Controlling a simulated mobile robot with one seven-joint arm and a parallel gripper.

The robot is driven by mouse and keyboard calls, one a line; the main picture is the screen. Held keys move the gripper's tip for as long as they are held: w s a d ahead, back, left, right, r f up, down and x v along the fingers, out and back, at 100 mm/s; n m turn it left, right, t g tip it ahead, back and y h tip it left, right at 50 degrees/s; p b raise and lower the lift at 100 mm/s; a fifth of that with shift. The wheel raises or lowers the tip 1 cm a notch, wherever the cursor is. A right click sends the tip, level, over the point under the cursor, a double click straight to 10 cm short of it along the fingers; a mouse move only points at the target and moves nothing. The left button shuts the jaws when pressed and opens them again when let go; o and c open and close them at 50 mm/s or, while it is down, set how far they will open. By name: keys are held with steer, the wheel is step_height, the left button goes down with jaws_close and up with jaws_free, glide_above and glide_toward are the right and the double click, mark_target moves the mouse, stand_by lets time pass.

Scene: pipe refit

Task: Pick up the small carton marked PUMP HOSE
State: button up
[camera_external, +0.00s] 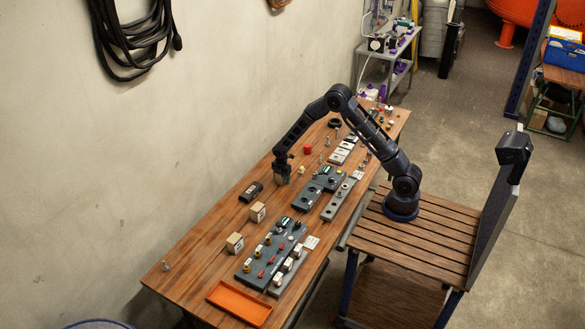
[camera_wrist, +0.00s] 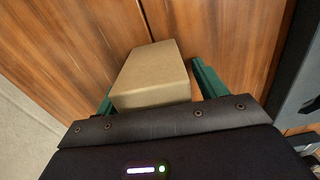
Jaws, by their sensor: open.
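A small plain tan carton (camera_wrist: 152,72) sits on the wooden bench in the wrist view, between the two green fingers of my gripper (camera_wrist: 156,84). The fingers stand on either side of it, with a visible gap at the right finger. I see no marking on its visible faces, so I cannot tell whether it is the PUMP HOSE one. In the external view my gripper (camera_external: 281,173) is low over the bench at this carton and mostly hides it. Two other small cartons, a nearer one (camera_external: 235,243) and a middle one (camera_external: 257,212), stand to the left, their labels too small to read.
The wooden bench (camera_external: 190,262) runs along the wall. Dark fixture boards (camera_external: 318,188) with fittings lie to the right and front. An orange tray (camera_external: 239,304) is at the near end.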

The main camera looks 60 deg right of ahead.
steer(key=c, duration=1.1)
